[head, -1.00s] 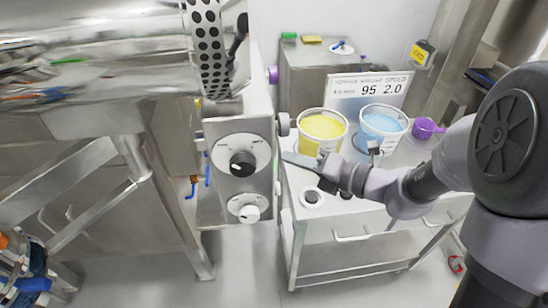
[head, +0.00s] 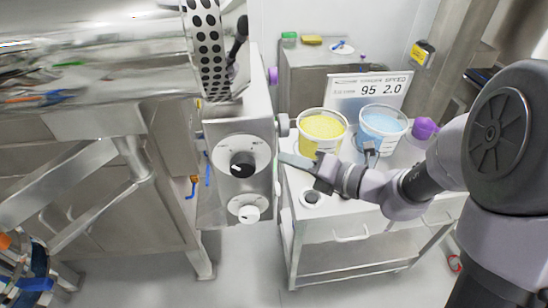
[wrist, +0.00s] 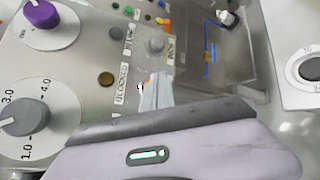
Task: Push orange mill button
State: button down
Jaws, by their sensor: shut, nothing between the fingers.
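In the head view, my gripper (head: 290,159) reaches left to the right side of the machine's control box (head: 236,195). The button face is hidden there.
A purple knob (wrist: 45,14) and a grey dial (wrist: 25,118) stick out of the panel. Tubs of yellow (head: 322,126) and blue (head: 383,122) material stand on the steel cart (head: 345,232) close behind my gripper. A purple scoop (head: 424,128) lies beside them.

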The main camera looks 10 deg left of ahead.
jog(key=shift+s+a, duration=0.15)
jog(key=shift+a, duration=0.35)
dwell(0.5)
jog(key=shift+w+d+p, duration=0.25)
jog(key=shift+d+p, duration=0.15)
jog(key=shift+d, duration=0.45)
jog(key=d, duration=0.2)
jog(key=w+d+p, duration=0.1)
jog(key=d, duration=0.2)
jog(key=shift+w, duration=0.2)
jog(key=shift+a, duration=0.1)
dwell(0.5)
